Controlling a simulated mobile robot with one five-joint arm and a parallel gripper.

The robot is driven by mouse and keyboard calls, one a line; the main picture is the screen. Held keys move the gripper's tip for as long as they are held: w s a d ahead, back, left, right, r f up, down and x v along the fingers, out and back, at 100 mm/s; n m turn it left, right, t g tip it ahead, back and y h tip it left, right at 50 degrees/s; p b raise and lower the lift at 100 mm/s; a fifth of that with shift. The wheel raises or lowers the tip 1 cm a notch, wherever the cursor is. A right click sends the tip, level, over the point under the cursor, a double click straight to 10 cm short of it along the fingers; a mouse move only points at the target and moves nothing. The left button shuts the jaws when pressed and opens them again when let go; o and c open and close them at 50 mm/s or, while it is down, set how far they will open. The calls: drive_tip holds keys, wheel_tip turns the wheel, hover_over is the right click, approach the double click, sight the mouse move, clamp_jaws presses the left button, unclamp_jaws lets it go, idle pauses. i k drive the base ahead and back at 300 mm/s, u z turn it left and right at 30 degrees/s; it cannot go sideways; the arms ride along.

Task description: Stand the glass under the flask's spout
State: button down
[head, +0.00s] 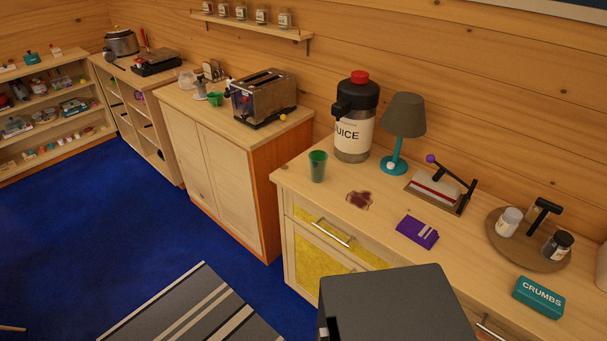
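A green glass (318,167) stands upright on the light wooden counter (305,196), close to its left end. The flask (354,136) stands upright behind it and to the right, with a dark top, a red knob and a white label reading "JUICE". Its dark spout (340,108) juts out on the left side of the top. The glass is apart from the flask's body, lower and left of the spout in the picture. I cannot tell its exact offset from the spout. My gripper is not in view.
Further right are a purple packet (417,232), a lever press (438,190), a round tray (506,253) and a "CRUMBS" box (538,297). Blue floor is open at left.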

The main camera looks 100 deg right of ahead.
sight(317, 159)
drive_tip(key=u, duration=0.05)
drive_tip(key=i, duration=0.9)
drive_tip(key=z, duration=0.05)
